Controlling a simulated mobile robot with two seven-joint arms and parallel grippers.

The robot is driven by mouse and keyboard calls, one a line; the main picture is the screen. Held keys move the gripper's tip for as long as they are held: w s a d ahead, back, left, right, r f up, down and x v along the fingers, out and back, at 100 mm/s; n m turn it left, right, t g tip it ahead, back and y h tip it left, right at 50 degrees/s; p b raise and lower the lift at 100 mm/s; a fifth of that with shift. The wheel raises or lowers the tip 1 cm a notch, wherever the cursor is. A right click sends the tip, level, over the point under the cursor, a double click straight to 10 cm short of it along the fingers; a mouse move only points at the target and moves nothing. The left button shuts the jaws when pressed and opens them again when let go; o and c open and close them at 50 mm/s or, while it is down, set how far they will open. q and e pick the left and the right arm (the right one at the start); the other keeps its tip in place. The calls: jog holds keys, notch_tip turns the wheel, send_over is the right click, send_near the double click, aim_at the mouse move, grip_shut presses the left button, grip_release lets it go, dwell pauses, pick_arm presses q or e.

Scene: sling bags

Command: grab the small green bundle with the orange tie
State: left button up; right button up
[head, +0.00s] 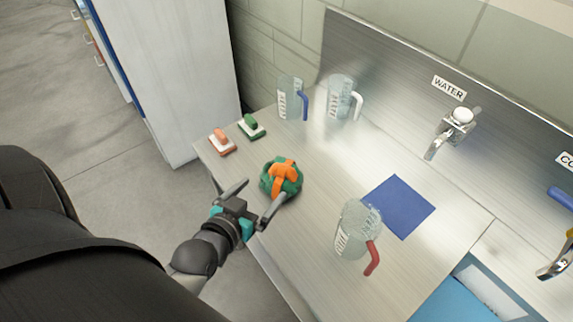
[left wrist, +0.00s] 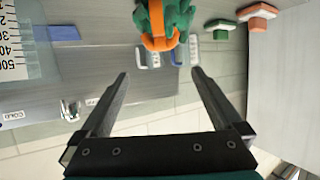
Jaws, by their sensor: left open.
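The small green bundle with the orange tie (head: 281,179) sits on the metal counter near its left front edge. In the left wrist view the bundle (left wrist: 165,22) shows at the top, partly cut off by the frame, beyond the fingertips. My left gripper (head: 255,204) is open and empty. Its fingers reach toward the bundle from the front left in the head view, with one fingertip close beside it; I cannot tell whether they touch. In the left wrist view the open fingers (left wrist: 160,82) have clear space between them. My right gripper is not in view.
An orange brush (head: 222,143) and a green brush (head: 251,127) lie behind the bundle. Jugs with a blue handle (head: 291,99) and a white handle (head: 340,98) stand at the back. A red-handled jug (head: 356,229) stands right, beside a blue square (head: 399,206). A tap (head: 457,128) is farther right.

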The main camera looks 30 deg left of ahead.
pick_arm(q)
send_near(284, 165)
jog(key=x, duration=0.4)
jog(key=shift+w+d+f+b, duration=0.1)
jog(key=shift+w+f+b, duration=0.2)
jog(key=shift+f+b, duration=0.1)
jog(key=shift+b+x, duration=0.3)
jog(key=shift+x, duration=2.4)
jog(key=shift+w+r, duration=0.1)
jog(key=shift+r, duration=0.1)
jog(key=shift+c, duration=0.4)
grip_shut()
